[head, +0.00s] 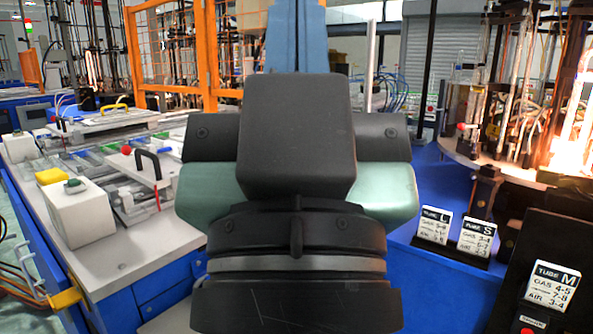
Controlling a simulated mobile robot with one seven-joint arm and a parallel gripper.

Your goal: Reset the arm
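My arm's end and my gripper (297,135) fill the middle of the head view, seen from behind. A dark block stands in front, with black and green parts showing out to both sides and a black wrist with a grey ring below. The fingertips are hidden behind this body, so I cannot see whether they are open or hold anything. What lies directly behind my gripper is also hidden.
A bench with glass-like rods and handled frames (108,170) is at left, with a white box (80,213) near its front. A blue machine with a bright glow (575,140) and tubes is at right. Tube signs (433,225) stand below it. An orange fence (208,50) is behind.

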